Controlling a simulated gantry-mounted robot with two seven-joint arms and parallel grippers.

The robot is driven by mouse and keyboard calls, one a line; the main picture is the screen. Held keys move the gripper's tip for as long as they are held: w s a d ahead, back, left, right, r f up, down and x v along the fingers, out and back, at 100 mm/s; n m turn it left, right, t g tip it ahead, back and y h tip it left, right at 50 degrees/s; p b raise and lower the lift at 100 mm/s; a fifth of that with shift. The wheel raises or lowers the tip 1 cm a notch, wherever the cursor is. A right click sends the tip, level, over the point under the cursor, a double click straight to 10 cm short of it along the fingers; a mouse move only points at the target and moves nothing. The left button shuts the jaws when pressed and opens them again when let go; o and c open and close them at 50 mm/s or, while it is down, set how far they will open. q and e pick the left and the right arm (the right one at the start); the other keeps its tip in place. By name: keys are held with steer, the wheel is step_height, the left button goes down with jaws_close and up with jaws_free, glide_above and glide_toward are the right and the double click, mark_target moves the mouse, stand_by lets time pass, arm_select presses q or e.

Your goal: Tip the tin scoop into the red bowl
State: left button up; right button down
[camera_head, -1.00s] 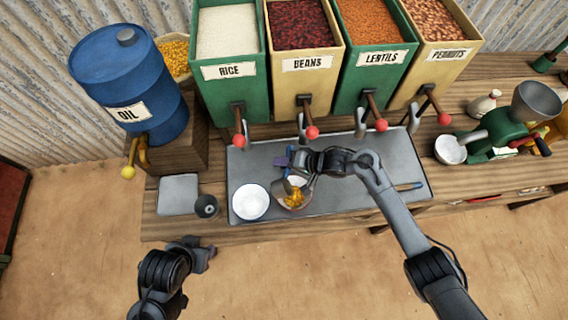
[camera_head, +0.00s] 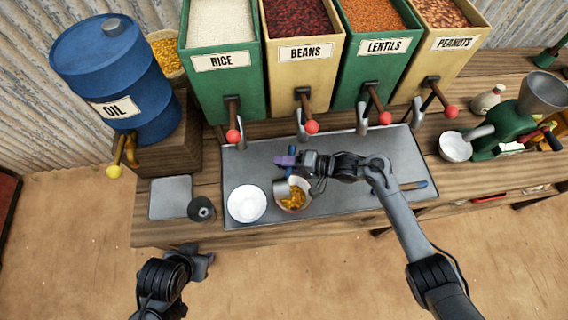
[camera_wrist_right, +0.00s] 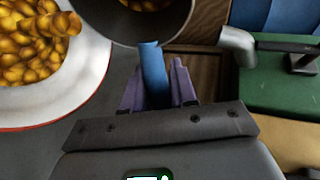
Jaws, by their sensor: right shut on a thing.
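The tin scoop (camera_head: 281,188) is a grey metal cup with a blue handle. It is tilted over the left side of the red bowl (camera_head: 304,204). In the right wrist view the scoop (camera_wrist_right: 176,36) has some yellow kernels inside. The bowl (camera_wrist_right: 40,106) there has a white inside and red rim, and holds a heap of yellow kernels. My right gripper (camera_head: 288,160) is shut on the scoop's handle (camera_wrist_right: 153,72), just behind the bowl. My left gripper (camera_head: 203,262) hangs in front of the counter, away from everything; its jaws are unclear.
A white bowl (camera_head: 246,203) stands just left of the red bowl on the grey tray (camera_head: 345,195). A dark, round-topped object (camera_head: 201,209) stands further left. Bins with red-knobbed levers (camera_head: 311,127) stand behind.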

steer(key=shift+d+f+m+y+b, duration=0.15)
steer(key=shift+f+m+y+b, duration=0.1)
steer(key=shift+y+b, duration=0.5)
steer(key=shift+d+f+m+y+b, duration=0.2)
steer(key=shift+y+b, duration=0.35)
steer(key=shift+b, duration=0.35)
steer(key=shift+w+d+m+t+y+b, duration=0.15)
steer(key=shift+d+m+y+b, duration=0.15)
steer(key=shift+y+b, duration=0.5)
steer(key=shift+d+m+t+y+b, duration=0.15)
steer(key=shift+d+m+y+b, duration=0.25)
steer(key=shift+b, duration=0.65)
steer(key=shift+a+y+b, duration=0.15)
steer(key=shift+y+b, duration=0.2)
steer(key=shift+y, duration=0.05)
steer(key=shift+d+r+t+b, duration=0.15)
steer(key=shift+d+t+b, duration=0.05)
steer(key=shift+t+b, duration=0.1)
steer(key=shift+r, duration=0.1)
steer(key=shift+d, duration=0.1)
